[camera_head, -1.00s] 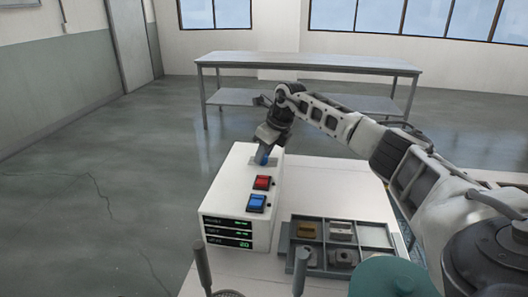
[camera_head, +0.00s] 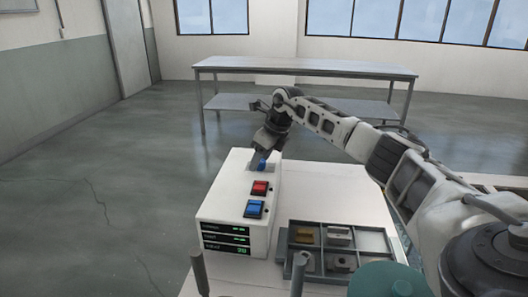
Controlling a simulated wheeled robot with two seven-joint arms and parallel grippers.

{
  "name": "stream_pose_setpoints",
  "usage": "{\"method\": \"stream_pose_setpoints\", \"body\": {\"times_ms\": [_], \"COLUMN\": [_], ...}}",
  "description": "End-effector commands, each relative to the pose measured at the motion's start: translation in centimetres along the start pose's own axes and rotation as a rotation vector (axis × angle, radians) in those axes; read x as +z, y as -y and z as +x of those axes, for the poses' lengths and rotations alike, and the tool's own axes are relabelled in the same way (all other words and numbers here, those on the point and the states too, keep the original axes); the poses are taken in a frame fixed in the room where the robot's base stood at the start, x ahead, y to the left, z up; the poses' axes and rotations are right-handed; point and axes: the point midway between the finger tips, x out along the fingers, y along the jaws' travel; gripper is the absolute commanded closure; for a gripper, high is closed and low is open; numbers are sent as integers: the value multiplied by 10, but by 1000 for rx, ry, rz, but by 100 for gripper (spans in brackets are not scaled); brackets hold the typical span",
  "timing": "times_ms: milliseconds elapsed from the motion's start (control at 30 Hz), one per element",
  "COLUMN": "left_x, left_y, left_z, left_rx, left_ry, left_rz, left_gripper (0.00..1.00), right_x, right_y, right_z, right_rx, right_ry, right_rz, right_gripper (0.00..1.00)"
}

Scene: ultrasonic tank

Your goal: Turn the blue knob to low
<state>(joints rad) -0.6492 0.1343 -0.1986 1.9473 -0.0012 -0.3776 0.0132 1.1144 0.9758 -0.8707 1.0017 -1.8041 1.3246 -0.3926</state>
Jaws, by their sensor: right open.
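The blue knob (camera_head: 262,165) sits on the far end of the top of a white control box (camera_head: 228,190). My right gripper (camera_head: 259,160) comes down from above at the knob, its fingers tilted. The jaws are open. The fingers are close around or beside the knob; whether they touch it cannot be told. The knob's setting and any low mark are too small to read. My left gripper is out of view.
A red switch (camera_head: 260,188) and a blue switch (camera_head: 254,209) are on the box top, above green displays (camera_head: 225,239). A divided grey tray (camera_head: 292,236) with metal parts is at right. Grey upright rods (camera_head: 200,273) stand in front. A bench (camera_head: 305,67) stands behind.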

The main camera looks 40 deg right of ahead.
Motion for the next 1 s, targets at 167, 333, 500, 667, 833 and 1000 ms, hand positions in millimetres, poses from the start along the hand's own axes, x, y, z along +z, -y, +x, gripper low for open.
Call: {"method": "stream_pose_setpoints", "body": {"times_ms": [167, 333, 500, 667, 833, 1000], "left_x": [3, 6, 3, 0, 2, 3], "left_y": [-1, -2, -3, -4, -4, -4], "left_z": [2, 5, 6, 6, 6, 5], "left_rx": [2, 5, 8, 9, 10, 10], "left_ry": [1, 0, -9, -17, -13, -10], "left_rz": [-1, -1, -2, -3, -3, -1], "left_gripper": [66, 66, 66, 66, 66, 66], "right_x": [0, 0, 0, 1, 0, 0], "right_y": [1, 1, 1, 0, 0, 0], "right_z": [-17, -55, -97, -131, -152, -160], "right_rx": [-2, -4, -3, -3, -2, -1], "right_ry": [4, 6, 7, 6, 4, 2], "right_rz": [0, 0, 0, 0, 0, 0], "right_gripper": [48, 48, 48, 48, 48, 48]}}
